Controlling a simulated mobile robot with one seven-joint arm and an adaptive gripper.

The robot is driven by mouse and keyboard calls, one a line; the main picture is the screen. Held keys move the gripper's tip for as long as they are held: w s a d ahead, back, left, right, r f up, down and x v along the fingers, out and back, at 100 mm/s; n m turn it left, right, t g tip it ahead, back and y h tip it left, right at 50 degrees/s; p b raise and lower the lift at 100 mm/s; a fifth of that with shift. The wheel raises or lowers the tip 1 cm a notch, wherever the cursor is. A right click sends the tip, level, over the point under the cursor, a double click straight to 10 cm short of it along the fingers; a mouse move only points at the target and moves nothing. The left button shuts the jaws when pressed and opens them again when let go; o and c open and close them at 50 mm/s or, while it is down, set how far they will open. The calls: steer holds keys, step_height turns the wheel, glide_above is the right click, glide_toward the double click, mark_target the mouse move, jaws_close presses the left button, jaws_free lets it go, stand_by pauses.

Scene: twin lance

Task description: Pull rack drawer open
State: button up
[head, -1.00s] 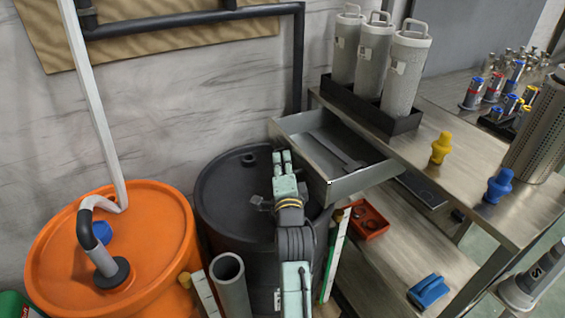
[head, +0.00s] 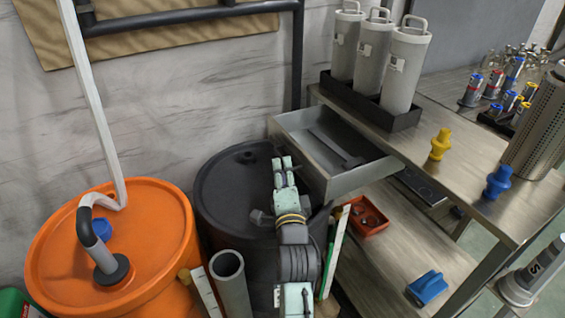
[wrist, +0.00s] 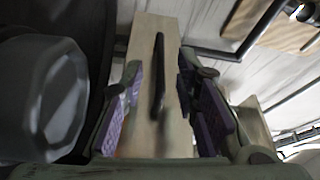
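The grey metal rack drawer (head: 345,184) stands pulled out to the left from under the rack's top in the head view. Its inside is visible, with a thin flat dark piece lying in it. My gripper (head: 282,165) is at the drawer's outer left end. In the wrist view the purple-padded fingers of my gripper (wrist: 165,115) are apart, on either side of a pale panel (wrist: 145,45) with a dark, narrow bar handle (wrist: 158,75). The pads show a gap to the bar. Whether a fingertip touches the panel cannot be told.
The rack's top (head: 450,165) carries grey canisters (head: 408,70) in a black tray, a yellow piece (head: 440,146) and a blue piece (head: 498,183). A black drum (head: 225,185) stands below my gripper, an orange drum (head: 150,230) to the left. A grey pipe (head: 230,285) stands nearby.

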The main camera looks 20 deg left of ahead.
steer(key=shift+v, duration=1.3)
